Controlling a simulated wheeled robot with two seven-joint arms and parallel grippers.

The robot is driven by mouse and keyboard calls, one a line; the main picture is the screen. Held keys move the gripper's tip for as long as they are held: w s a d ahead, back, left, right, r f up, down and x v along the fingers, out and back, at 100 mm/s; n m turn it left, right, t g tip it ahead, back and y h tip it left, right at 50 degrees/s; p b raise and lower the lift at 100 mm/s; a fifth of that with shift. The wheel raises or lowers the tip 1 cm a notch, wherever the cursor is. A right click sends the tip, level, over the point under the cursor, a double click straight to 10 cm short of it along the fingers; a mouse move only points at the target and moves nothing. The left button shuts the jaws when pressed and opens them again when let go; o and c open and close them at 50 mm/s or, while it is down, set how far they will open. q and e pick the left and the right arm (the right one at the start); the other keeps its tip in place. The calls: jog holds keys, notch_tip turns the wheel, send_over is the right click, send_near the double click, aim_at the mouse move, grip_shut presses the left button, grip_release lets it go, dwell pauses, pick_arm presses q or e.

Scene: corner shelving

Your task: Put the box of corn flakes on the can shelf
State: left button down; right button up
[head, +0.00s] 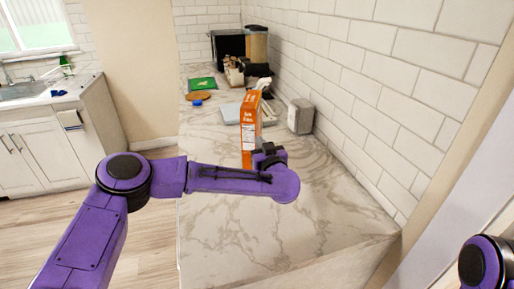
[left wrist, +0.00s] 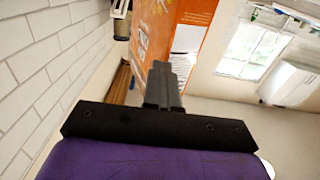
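In the left wrist view the box (left wrist: 196,22) fills the upper middle, just beyond the fingers. My left gripper (head: 268,155) is low at the near side of the box. In the wrist view its two fingers (left wrist: 166,82) are together, with no part of the box clearly between them. I cannot tell whether they touch the box. My right gripper is out of view; only a bit of my right arm shows at lower right. I cannot make out a can shelf.
The marble counter (head: 235,235) is clear in front. A grey-white box (head: 300,116) stands right of the corn flakes by the tiled wall (head: 400,95). A pale board (head: 231,114), a brown round board (head: 198,95), a green item (head: 202,83) and a dispenser (head: 257,45) are farther back.

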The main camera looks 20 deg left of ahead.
pick_arm(q)
jog(key=shift+c, duration=1.4)
grip_release()
